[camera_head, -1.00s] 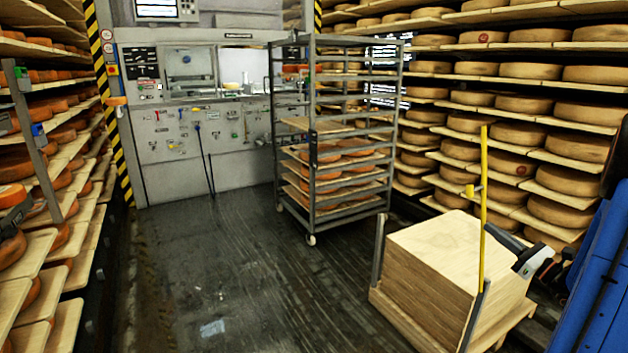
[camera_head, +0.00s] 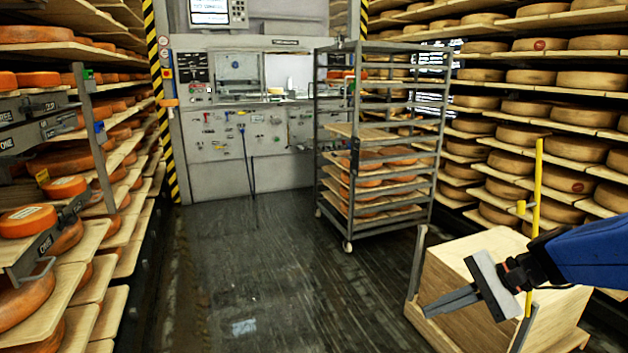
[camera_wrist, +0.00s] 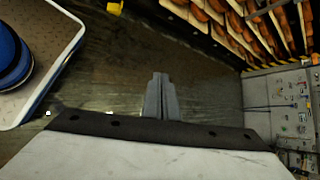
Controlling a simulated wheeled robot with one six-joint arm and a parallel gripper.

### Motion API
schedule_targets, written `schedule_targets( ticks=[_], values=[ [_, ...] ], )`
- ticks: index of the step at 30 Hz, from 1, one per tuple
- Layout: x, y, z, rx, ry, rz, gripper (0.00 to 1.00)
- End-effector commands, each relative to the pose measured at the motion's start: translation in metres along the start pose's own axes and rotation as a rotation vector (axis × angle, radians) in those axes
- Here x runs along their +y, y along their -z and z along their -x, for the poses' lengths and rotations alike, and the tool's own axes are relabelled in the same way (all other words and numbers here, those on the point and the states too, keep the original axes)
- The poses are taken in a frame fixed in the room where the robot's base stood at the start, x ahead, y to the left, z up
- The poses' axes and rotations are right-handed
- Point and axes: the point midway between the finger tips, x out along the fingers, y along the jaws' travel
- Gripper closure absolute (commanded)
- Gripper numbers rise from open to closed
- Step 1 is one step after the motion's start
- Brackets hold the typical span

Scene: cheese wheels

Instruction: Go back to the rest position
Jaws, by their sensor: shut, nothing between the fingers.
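My gripper (camera_head: 428,309) is in the lower right of the head view, at the end of my blue arm. Its two fingers are together with nothing between them, pointing left. It shows in front of the stack of wooden boards (camera_head: 462,255), with the fingertips near the stack's left side. In the wrist view the closed gripper (camera_wrist: 160,80) points out over dark floor. I cannot tell the exact gap between the gripper and the boards.
A yellow pole (camera_head: 536,190) stands by the boards. A wheeled rack (camera_head: 440,150) with cheese stands at the middle back. Cheese shelves line both sides, with a grey machine (camera_head: 215,150) behind. The dark floor (camera_head: 270,280) at centre left is clear.

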Motion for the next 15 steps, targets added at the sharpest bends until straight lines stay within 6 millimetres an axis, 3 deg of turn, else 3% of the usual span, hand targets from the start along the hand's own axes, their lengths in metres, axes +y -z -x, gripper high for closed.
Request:
schedule_targets(
  ticks=[1,6,15],
  values=[
    [0.011,-0.012,-0.004,0.029,-0.05,0.069,1.0],
    [0.047,-0.032,-0.007,0.136,-0.206,0.296,1.0],
    [0.096,-0.047,0.009,0.335,-0.442,0.72,1.0]
  ],
)
